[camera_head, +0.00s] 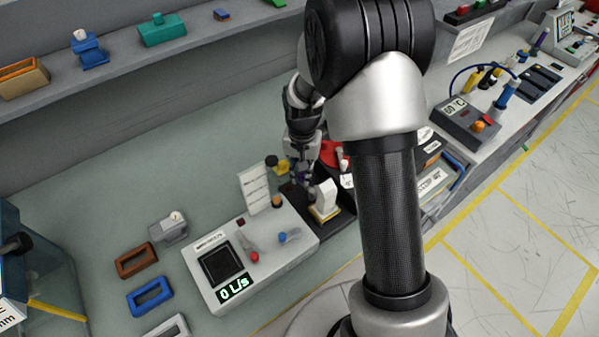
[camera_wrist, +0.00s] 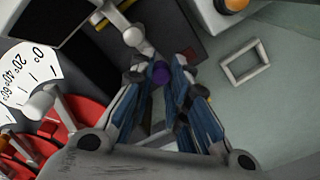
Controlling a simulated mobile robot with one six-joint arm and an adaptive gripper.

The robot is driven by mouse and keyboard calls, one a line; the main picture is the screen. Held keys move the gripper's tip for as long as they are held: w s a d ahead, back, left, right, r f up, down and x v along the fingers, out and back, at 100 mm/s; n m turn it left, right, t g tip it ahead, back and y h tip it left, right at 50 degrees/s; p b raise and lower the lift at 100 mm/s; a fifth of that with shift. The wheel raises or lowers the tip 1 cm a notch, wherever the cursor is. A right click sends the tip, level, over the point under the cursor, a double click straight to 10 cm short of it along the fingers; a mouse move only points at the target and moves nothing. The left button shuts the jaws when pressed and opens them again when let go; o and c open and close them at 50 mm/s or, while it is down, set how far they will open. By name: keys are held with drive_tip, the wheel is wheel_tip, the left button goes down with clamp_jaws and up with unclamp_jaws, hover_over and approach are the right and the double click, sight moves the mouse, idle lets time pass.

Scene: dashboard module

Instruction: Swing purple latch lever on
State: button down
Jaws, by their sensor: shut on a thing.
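The purple latch lever shows in the wrist view as a rounded purple knob (camera_wrist: 161,73) between the fingertips of my gripper (camera_wrist: 163,80). My gripper is shut on this purple knob, with a blue-sided finger on each side. The rest of the lever is mostly hidden by the fingers. In the head view my gripper (camera_head: 304,182) reaches down at the dark module behind the white display box, and a small bit of purple shows at its tip. The lever's exact angle cannot be told.
A white box with a "0 L/s" display (camera_head: 250,254) stands in front left of my gripper. A white block on a yellow base (camera_head: 326,200) is close to its right. Red dial parts (camera_wrist: 75,125) lie left in the wrist view. Open bench lies behind.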

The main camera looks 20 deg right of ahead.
drive_tip(key=shift+w+d+m, duration=0.1)
drive_tip(key=shift+d+m, duration=0.15)
drive_tip(key=shift+m, duration=0.35)
drive_tip(key=c, duration=1.5)
unclamp_jaws()
drive_tip(key=shift+c, duration=0.2)
wheel_tip(320, 180, up, 12)
